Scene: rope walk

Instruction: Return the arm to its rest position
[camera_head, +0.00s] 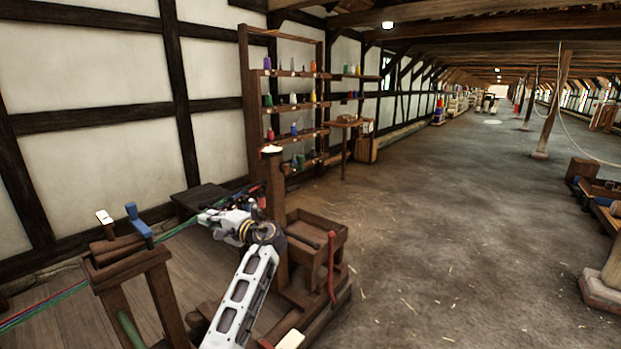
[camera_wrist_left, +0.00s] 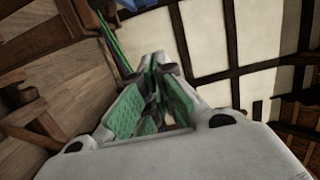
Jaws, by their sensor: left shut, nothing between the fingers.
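My left arm rises from the bottom of the head view, and its white-and-grey left gripper (camera_head: 205,217) points left at its upper end. The gripper is over the wooden rope-making frame, close to the stretched coloured strands (camera_head: 178,228). In the left wrist view the green-padded fingers of the left gripper (camera_wrist_left: 157,62) come together at their tips with nothing held between them. A green strand (camera_wrist_left: 117,50) shows behind the fingers there. I cannot tell whether the strand touches them. My right gripper is in neither view.
A wooden stand (camera_head: 130,262) with a blue handle (camera_head: 138,222) is left of the gripper. A wooden post (camera_head: 274,205) and an open wooden box (camera_head: 318,237) are right beside the arm. Shelves with bottles (camera_head: 290,98) stand along the wall.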

